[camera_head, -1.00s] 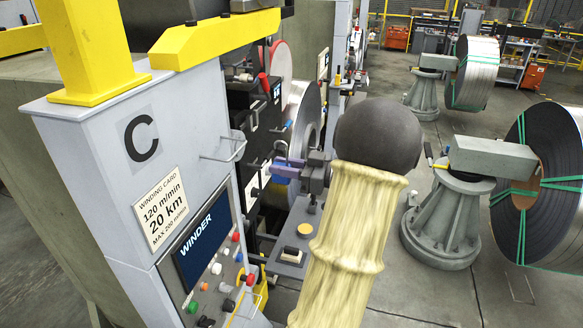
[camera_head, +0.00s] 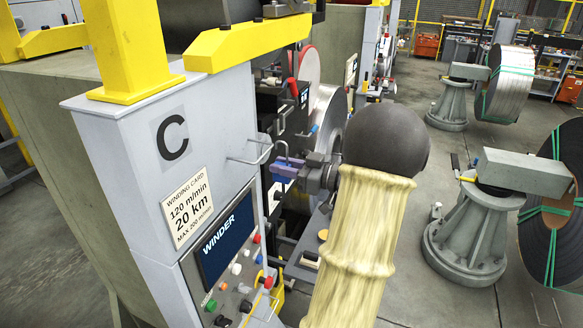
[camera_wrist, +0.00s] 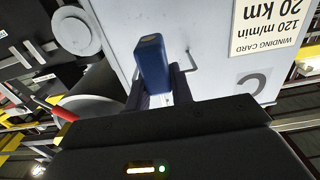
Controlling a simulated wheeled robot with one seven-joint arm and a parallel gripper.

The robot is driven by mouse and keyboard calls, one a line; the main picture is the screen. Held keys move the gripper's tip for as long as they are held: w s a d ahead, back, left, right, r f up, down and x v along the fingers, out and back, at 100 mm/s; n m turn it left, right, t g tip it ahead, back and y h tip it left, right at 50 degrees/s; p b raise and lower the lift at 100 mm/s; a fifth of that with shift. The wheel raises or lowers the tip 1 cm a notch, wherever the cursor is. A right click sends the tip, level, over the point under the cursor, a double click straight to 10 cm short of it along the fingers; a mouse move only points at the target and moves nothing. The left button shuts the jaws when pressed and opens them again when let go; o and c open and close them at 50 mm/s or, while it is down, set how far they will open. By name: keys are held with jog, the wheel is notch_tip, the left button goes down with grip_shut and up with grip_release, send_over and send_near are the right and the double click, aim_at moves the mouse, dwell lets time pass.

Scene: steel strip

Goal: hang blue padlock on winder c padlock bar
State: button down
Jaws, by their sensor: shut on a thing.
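The blue padlock (camera_head: 286,169) is held in my gripper (camera_head: 298,167), its shackle pointing up in the head view. The padlock also shows in the wrist view (camera_wrist: 152,62), upright between the two dark fingers of my gripper (camera_wrist: 160,88), which are shut on it. The padlock bar (camera_head: 252,154) is a thin metal loop on the pale side of winder C (camera_head: 128,150). The padlock is a short way right of the bar in the head view and looks apart from it. In the wrist view the bar (camera_wrist: 192,62) is just right of the padlock, partly behind a finger.
The winder's control panel (camera_head: 232,245) with several buttons is below the bar. A yellow beam (camera_head: 245,42) crosses above. Steel coils and a grey pedestal (camera_head: 470,235) stand on the right, with open floor around them. My arm covers the middle.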

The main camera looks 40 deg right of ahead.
jog(key=x, duration=0.2)
jog(key=f+x, duration=0.1)
jog(key=x, duration=0.1)
jog(key=shift+w+a, duration=0.1)
jog(key=shift+w, duration=0.15)
dwell(0.3)
jog(key=shift+r, duration=0.15)
jog(key=shift+r, duration=0.4)
jog(key=shift+f, duration=0.15)
notch_tip(320, 180, down, 2)
jog(key=shift+f+b, duration=0.1)
jog(key=shift+b, duration=0.6)
